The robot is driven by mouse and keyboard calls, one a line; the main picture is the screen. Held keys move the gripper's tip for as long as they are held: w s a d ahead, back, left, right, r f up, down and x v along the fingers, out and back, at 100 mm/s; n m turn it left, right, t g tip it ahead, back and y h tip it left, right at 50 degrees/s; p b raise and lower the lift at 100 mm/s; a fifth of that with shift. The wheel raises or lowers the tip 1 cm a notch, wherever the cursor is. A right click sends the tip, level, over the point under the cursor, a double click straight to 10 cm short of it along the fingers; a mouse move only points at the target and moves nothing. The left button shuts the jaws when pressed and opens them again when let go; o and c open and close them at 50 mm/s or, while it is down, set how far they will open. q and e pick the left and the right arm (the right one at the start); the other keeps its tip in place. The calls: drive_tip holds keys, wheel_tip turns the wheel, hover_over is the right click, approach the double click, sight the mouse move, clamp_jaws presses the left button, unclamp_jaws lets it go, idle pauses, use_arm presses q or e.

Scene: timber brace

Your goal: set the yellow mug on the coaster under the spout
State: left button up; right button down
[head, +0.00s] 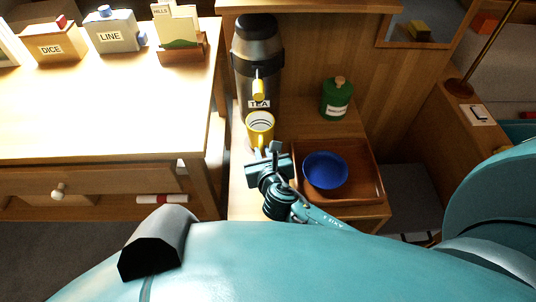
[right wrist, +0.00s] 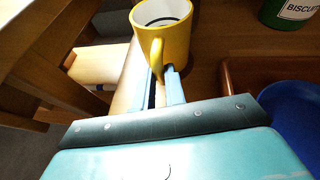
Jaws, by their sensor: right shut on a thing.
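The yellow mug (head: 258,136) with a white inside stands out in front of the dark tea flask (head: 257,50), just below its yellow spout (head: 258,90). My right gripper (head: 266,154) is shut on the mug's handle, on the near side. In the right wrist view the mug (right wrist: 170,45) is at the top centre, its handle between the fingers (right wrist: 162,84). The coaster does not show; the mug and gripper may hide it. I cannot tell whether the mug's base touches anything. My left gripper is not in view.
A wooden tray (head: 369,188) with a blue bowl (head: 325,171) is right of my right gripper. A green biscuits jar (head: 336,99) stands behind the tray. A table (head: 110,105) with labelled boxes is at left. Bare wood lies between flask and jar.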

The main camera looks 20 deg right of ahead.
drive_tip(key=shift+r, duration=0.1)
drive_tip(key=shift+a, duration=0.1)
drive_tip(key=c, duration=1.9)
unclamp_jaws()
drive_tip(key=shift+f, duration=0.25)
drive_tip(key=o, duration=0.4)
drive_tip(key=shift+o, duration=0.2)
drive_tip(key=shift+r, duration=0.1)
